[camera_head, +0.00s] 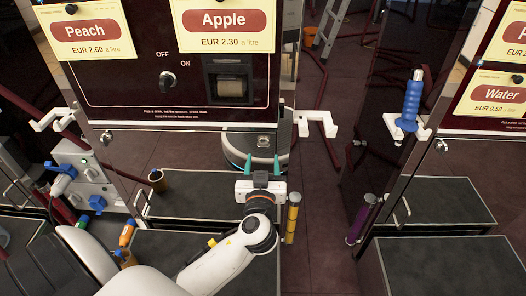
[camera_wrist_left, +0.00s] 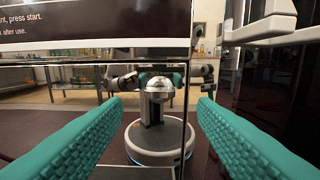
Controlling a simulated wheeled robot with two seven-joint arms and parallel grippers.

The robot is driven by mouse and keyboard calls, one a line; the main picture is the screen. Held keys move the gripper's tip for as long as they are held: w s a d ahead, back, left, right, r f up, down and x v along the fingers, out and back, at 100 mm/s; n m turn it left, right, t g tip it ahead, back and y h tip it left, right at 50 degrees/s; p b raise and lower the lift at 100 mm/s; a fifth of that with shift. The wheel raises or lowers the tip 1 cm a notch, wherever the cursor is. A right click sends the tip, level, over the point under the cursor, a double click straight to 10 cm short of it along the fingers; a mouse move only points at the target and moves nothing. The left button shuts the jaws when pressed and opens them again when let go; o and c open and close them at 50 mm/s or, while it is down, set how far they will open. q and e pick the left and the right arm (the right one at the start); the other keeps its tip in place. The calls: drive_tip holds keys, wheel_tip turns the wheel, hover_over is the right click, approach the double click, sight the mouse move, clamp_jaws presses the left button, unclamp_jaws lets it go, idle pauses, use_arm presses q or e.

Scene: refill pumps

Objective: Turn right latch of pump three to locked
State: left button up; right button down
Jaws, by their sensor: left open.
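My left gripper (camera_head: 262,163) is open and empty in the head view, its teal fingers pointing at the lower front of the Apple pump (camera_head: 185,75). A small silver latch (camera_head: 263,141) sits near the lower right corner of that pump, just beyond the fingertips. In the left wrist view the teal fingers (camera_wrist_left: 160,100) stand wide apart, with a silver domed knob (camera_wrist_left: 160,86) between and beyond them, apparently untouched. Whether it is locked I cannot tell. Another silver latch (camera_head: 106,137) shows at the pump's lower left. No pump number is readable. My right gripper is not in view.
White hooks stick out left (camera_head: 52,120) and right (camera_head: 318,122) of the pump. A blue-handled nozzle (camera_head: 411,100) hangs on the Water pump. A yellow cylinder (camera_head: 292,218) stands close right of my left gripper. The pump's lower panel is shiny and reflects the room.

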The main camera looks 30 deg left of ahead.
use_arm(q)
drive_tip(key=shift+x, duration=2.1)
drive_tip(key=shift+c, duration=0.5)
drive_tip(key=c, duration=0.9)
